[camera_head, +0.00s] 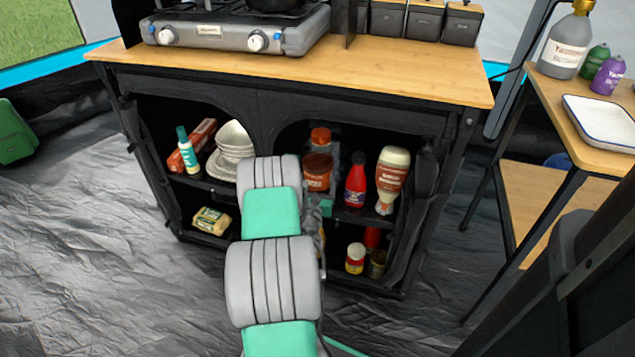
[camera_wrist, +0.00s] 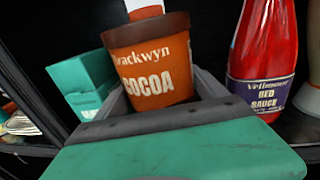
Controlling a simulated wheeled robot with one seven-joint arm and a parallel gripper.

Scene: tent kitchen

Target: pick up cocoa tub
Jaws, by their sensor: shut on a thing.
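The cocoa tub (camera_wrist: 152,62) is an orange-brown tub with a dark brown lid and the word COCOA on its front. In the head view the tub (camera_head: 317,171) is inside the right opening of the black cabinet, at upper-shelf height. My gripper (camera_wrist: 165,100) is shut on the tub, with a finger at either side. The tub looks slightly tilted in the wrist view. Its lower part is hidden by my gripper, and I cannot tell whether it touches the shelf. My arm covers part of the cabinet in the head view.
A red sauce bottle (camera_wrist: 264,60) stands close to the right of the tub. An upside-down cream bottle (camera_head: 391,180) is farther right. An orange-capped container (camera_head: 320,137) is behind the tub. The cabinet top (camera_head: 400,70) is above, with a stove (camera_head: 235,28) on it.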

